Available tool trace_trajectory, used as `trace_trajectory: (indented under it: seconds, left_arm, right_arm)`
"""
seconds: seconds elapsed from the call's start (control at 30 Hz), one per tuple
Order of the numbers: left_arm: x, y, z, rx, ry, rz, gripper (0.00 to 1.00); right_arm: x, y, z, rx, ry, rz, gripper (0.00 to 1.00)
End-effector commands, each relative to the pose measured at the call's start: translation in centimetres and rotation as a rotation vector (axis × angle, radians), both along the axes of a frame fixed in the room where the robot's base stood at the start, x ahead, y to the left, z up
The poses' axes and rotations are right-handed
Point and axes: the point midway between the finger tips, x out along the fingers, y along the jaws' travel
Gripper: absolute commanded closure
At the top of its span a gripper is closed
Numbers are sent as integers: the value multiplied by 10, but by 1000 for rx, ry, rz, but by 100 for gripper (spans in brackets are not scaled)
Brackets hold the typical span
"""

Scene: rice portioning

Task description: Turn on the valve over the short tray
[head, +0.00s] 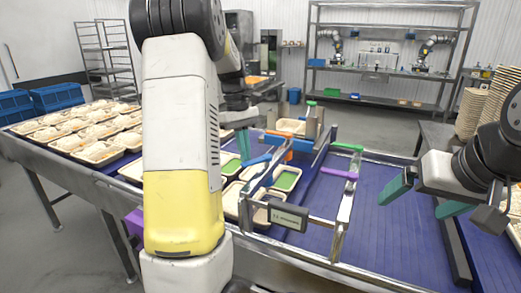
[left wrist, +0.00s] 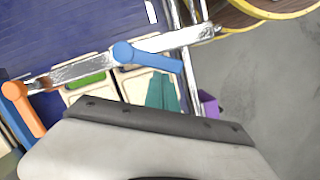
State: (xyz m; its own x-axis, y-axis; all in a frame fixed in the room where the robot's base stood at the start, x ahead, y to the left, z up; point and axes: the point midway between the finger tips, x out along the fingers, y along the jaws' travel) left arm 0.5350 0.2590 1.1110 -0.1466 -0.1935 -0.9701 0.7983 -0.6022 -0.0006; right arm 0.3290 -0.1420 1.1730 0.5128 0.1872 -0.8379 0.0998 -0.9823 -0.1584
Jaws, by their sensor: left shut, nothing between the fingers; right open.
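A metal frame over the conveyor carries coloured valve handles. In the head view I see a blue handle (head: 257,160), an orange handle (head: 278,143), a green handle (head: 346,147) and a purple handle (head: 338,173). In the left wrist view the blue handle (left wrist: 147,57) and orange handle (left wrist: 22,108) sit on a metal pipe. Compartmented trays (head: 274,190), some with green contents, lie below. I cannot tell which is the short tray. My left gripper (left wrist: 163,92) is shut and empty, close beside the blue handle. My right gripper (head: 424,198) is open and empty at the right.
Several filled trays (head: 98,152) cover the table at left. Blue crates (head: 57,96) stand behind them. The blue conveyor (head: 385,230) is clear at right. A small labelled box (head: 288,217) hangs on the frame's front. Tray stacks (head: 472,112) stand at far right.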

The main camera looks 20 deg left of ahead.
Motion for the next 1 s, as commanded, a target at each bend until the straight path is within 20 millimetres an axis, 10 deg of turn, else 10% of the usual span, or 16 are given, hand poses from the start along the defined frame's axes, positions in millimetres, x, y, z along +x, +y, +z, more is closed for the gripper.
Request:
trace_trajectory:
  seconds: [0.5,1.0]
  left_arm:
    - [-22,-17,0,-1,0,403,100]
    - [-27,-24,0,-1,0,401,100]
  right_arm:
    - [0,0,0,0,0,0,9]
    - [0,0,0,0,0,0,9]
